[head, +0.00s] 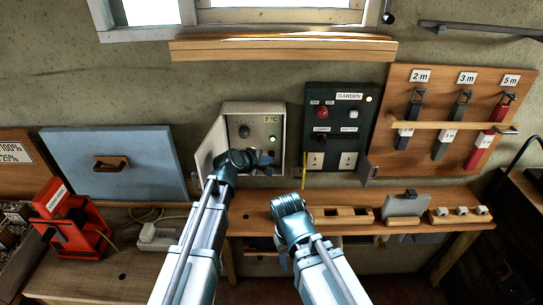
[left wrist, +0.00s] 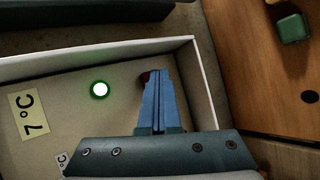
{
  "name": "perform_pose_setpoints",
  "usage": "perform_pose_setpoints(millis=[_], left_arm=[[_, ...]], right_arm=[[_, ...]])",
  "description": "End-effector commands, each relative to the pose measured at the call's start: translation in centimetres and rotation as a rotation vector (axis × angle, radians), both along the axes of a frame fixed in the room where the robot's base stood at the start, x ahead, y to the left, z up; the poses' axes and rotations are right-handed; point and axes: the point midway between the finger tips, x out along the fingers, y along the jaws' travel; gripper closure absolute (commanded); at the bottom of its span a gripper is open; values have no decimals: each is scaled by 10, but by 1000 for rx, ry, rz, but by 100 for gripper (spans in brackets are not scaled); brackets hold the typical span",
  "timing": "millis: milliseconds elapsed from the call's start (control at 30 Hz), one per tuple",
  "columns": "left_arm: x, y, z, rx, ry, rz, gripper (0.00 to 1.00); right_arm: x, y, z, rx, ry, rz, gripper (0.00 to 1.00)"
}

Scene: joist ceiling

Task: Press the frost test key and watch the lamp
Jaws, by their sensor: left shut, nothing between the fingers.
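The open grey control box (head: 236,110) hangs on the wall, with a dial (head: 244,131) and a "7 °C" label. Its lamp (head: 272,139) glows; in the left wrist view the lamp (left wrist: 100,89) is bright white with a green ring. My left gripper (head: 268,158) is shut and empty at the lower part of the box. In the left wrist view its fingers (left wrist: 158,98) hide most of a small dark red part (left wrist: 144,77), perhaps the key. I cannot tell whether the fingertips touch it. My right arm is folded in front of the shelf; its fingers do not show.
The box's door (head: 209,150) stands open to the left. A dark "GARDEN" panel (head: 341,107) is close on the right, with a red button (head: 322,112). A wooden shelf (head: 350,198) with blocks runs below. A blue board (head: 115,165) leans at left.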

Motion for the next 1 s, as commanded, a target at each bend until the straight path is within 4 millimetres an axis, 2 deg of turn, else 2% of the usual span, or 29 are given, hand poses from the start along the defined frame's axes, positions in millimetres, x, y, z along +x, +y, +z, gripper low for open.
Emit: perform_pose_setpoints(millis=[400, 800, 1000], left_arm=[[-18, 0, 0, 1, 0, 1, 100], [-20, 0, 0, 0, 0, 0, 100], [-34, 0, 0, 0, 0, 0, 100]], right_arm=[[0, 0, 0, 0, 0, 0, 50], [0, 0, 0, 0, 0, 0, 50], [0, 0, 0, 0, 0, 0, 50]])
